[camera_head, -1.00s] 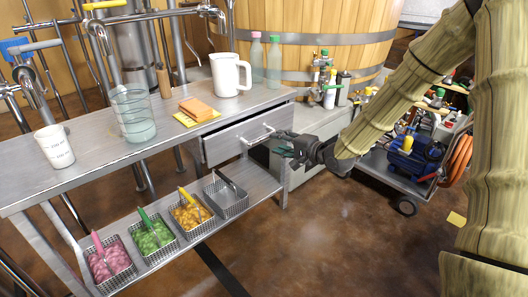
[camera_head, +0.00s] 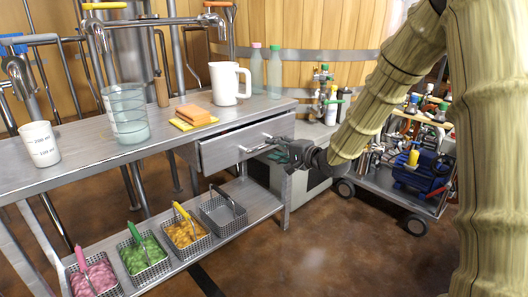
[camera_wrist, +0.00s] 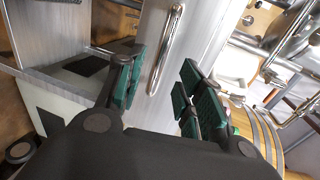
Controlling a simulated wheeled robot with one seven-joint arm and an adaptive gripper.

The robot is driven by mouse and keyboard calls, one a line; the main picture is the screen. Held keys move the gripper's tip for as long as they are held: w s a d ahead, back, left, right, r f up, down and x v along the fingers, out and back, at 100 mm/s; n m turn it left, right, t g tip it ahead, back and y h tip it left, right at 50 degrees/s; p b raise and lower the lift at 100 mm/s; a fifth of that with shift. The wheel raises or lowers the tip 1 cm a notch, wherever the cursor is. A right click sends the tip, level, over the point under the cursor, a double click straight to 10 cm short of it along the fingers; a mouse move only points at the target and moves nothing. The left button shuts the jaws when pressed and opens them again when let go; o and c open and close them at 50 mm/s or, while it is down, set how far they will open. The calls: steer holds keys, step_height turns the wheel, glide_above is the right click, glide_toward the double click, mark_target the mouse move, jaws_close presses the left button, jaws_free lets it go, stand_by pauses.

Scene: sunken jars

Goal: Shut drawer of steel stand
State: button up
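The steel stand (camera_head: 85,170) is a long metal table with a lower shelf. Its drawer (camera_head: 222,151) is under the right end of the top and stands slightly out, with a dark gap above its front. The drawer's bar handle (camera_head: 256,147) runs along the front. My gripper (camera_head: 284,154) is at the right end of the handle. In the wrist view my gripper (camera_wrist: 162,92) is open, its green-padded fingers on either side of the handle (camera_wrist: 168,45), with gaps between pads and bar. The drawer front also shows there (camera_wrist: 205,30). The drawer's inside is hidden.
A beaker (camera_head: 128,112), a cup (camera_head: 40,144), a sponge (camera_head: 194,114) and a white pitcher (camera_head: 222,84) stand on top. Several wire baskets (camera_head: 222,216) sit on the lower shelf. A wooden vat (camera_head: 300,35) is behind, and a loaded cart (camera_head: 395,190) stands right. The front floor is clear.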

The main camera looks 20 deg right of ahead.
mark_target(266, 146)
steer(key=b+x, duration=0.2)
steer(key=x, duration=0.4)
steer(key=shift+w+a+b, duration=0.1)
steer(key=shift+w+b, duration=0.1)
steer(key=shift+b, duration=0.15)
jaws_close()
